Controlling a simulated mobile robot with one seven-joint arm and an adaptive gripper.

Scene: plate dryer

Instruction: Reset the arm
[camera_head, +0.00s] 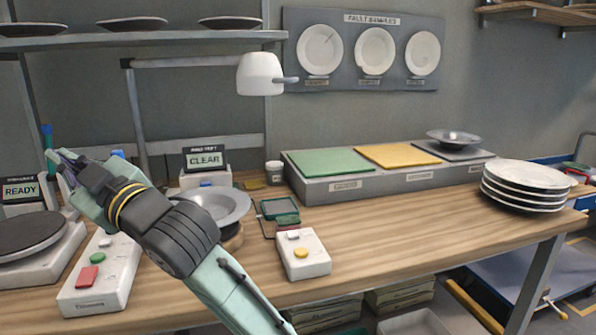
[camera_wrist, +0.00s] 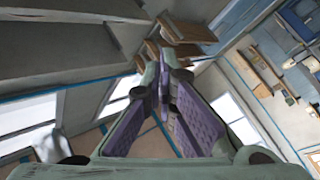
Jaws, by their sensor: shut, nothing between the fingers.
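My gripper (camera_head: 58,158) is at the left of the head view, raised above the left part of the wooden table (camera_head: 395,232). It points up and to the left, clear of the plates. The wrist view shows its purple-padded fingers (camera_wrist: 160,95) closed together with nothing between them. Behind the fingers, the wrist view shows walls, shelves and windows, tilted. My forearm crosses in front of part of the left table and hides some of what stands there.
A metal plate (camera_head: 217,204) sits behind my arm. White control boxes (camera_head: 305,262) (camera_head: 98,285) stand near the front edge. A plate stack (camera_head: 522,182) is at the right. A lamp (camera_head: 258,74) and shelf (camera_head: 140,40) hang above. A plate lies on the grey pad (camera_head: 455,152).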

